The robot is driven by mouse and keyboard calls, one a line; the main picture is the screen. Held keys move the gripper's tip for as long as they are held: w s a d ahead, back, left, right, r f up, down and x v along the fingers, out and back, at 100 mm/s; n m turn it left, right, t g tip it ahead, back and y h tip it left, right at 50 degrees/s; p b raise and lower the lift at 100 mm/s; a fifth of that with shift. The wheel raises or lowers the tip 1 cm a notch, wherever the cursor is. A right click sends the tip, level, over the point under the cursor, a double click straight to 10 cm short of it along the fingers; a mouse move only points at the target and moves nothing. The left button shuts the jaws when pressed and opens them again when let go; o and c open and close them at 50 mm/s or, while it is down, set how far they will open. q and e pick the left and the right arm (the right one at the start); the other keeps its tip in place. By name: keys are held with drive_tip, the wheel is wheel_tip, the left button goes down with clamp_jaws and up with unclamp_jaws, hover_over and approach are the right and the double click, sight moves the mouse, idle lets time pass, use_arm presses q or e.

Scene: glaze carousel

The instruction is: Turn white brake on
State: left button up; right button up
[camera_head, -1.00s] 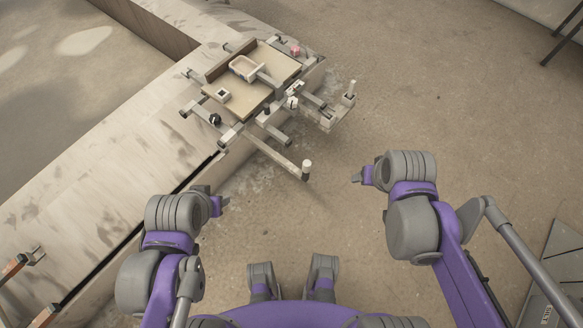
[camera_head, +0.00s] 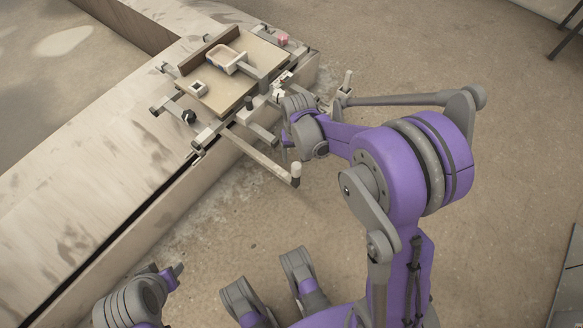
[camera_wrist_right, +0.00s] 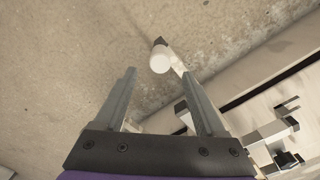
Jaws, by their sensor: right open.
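A bar with a white-capped upright post (camera_head: 296,172) reaches out from the front of the fixture. In the right wrist view the white cap (camera_wrist_right: 160,60) shows between my fingertips, beyond them and not gripped. A small white part (camera_head: 279,88) sits at the right edge of the board, partly hidden by my right wrist. I cannot tell for sure which white part is the brake. My right gripper (camera_head: 287,150) is open and empty, close to the post; it also shows in the right wrist view (camera_wrist_right: 158,76). My left gripper (camera_head: 175,271) is low on the left, its jaws unclear.
A tan board (camera_head: 228,92) carries a shallow tray (camera_head: 228,60) and a small white block (camera_head: 198,87). A black knob (camera_head: 189,116) is at the board's left front. A pink object (camera_head: 282,38) lies behind. The floor is clear.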

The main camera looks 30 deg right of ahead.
sight(296, 165)
wheel_tip(296, 165, down, 8)
drive_tip(key=shift+f+b, duration=0.2)
drive_tip(key=shift+b, duration=0.9)
clamp_jaws()
idle(0.6)
